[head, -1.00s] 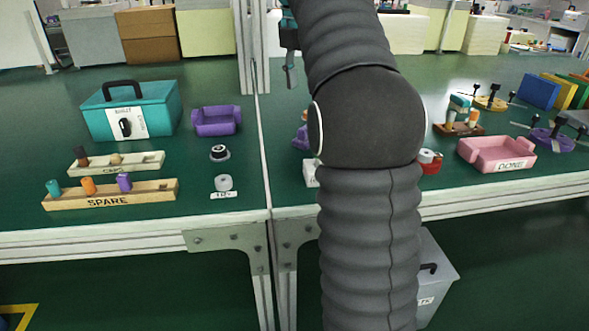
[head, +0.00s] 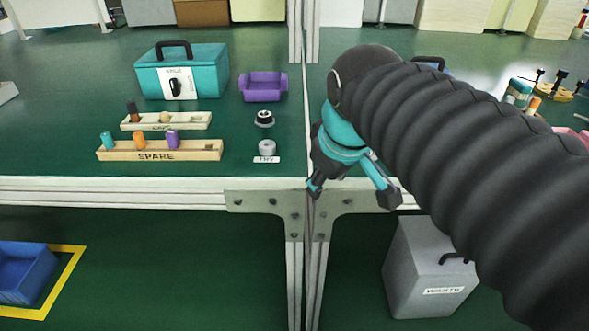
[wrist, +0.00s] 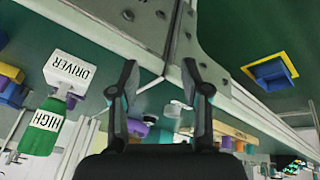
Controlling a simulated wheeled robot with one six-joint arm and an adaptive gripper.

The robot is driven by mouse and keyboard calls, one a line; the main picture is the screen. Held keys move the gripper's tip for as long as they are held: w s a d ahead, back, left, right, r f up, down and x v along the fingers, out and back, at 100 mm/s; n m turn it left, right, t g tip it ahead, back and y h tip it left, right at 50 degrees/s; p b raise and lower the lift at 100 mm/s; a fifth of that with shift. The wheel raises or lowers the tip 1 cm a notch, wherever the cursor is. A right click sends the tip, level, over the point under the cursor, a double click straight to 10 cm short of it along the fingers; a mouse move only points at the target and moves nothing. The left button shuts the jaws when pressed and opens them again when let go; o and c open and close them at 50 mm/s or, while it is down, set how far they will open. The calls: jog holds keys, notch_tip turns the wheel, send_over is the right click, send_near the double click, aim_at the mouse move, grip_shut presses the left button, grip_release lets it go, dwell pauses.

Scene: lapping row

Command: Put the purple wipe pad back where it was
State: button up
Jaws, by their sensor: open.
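I cannot make out the purple wipe pad for certain in either view. A small purple thing (wrist: 10,72) shows at the left edge of the wrist view, too small to identify. A purple tray (head: 263,87) with end handles stands on the left bench and looks empty. A purple peg (head: 172,139) stands in the wooden SPARE rack (head: 190,151). My gripper (head: 351,192) is open, pointing down in front of the bench edge near the joint between the two benches. In the wrist view nothing sits between its fingers (wrist: 160,80).
A grey bin (head: 420,275) and a blue bin (head: 22,272) stand on the floor. My arm hides much of the right bench.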

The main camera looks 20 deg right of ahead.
jog(key=s+a+f+m, duration=0.1)
jog(key=s+f+m, duration=0.3)
jog(key=f, duration=0.3)
jog(key=shift+s+a+m+t, duration=0.35)
jog(key=shift+s+m+t, duration=0.05)
jog(key=shift+s, duration=0.35)
